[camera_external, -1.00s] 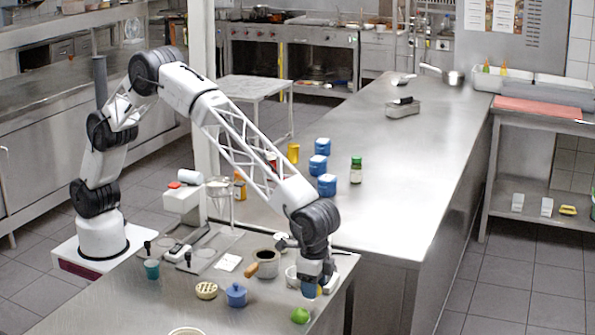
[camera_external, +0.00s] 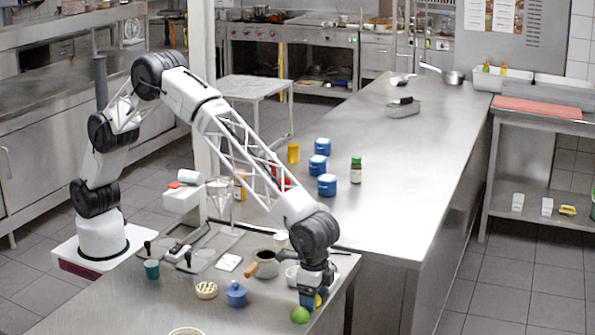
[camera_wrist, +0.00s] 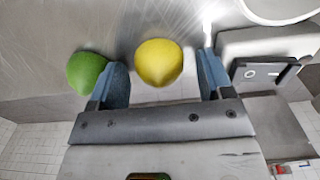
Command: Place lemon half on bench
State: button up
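The yellow lemon half (camera_wrist: 158,62) shows in the wrist view between my two blue fingertips, with a gap on each side. In the external view only a small yellow patch of the lemon half (camera_external: 318,300) shows beside the fingers. My gripper (camera_external: 312,297) points down, low over the front right part of the near steel bench (camera_external: 130,305). My gripper (camera_wrist: 162,78) is open in the wrist view. Whether the lemon half rests fully on the bench is hard to see.
A green lime (camera_external: 300,315) lies close to my gripper; in the wrist view the lime (camera_wrist: 86,72) is just outside the left finger. A blue pot (camera_external: 236,295), a waffle-like piece (camera_external: 206,290) and a wooden-handled pot (camera_external: 266,265) stand to the left. The long bench (camera_external: 410,190) behind is largely clear.

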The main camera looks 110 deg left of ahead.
jog(key=shift+r, duration=0.15)
notch_tip(320, 180, up, 12)
dwell(0.9)
dwell(0.7)
jog(key=s+a+r, duration=0.5)
jog(key=s, duration=0.5)
jog(key=s+a+r+t, duration=0.1)
jog(key=s+a+r, duration=0.5)
jog(key=s, duration=0.5)
jog(key=s+a+r, duration=0.5)
jog(key=s, duration=0.5)
jog(key=s+a+f, duration=0.2)
jog(key=s, duration=1)
jog(key=s+a+f+t, duration=0.1)
jog(key=s+a+f, duration=0.1)
jog(key=s, duration=1)
jog(key=s+a+f, duration=0.3)
jog(key=s+a, duration=0.1)
jog(key=s, duration=0.8)
jog(key=shift+a+t, duration=0.15)
jog(key=shift+t, duration=0.15)
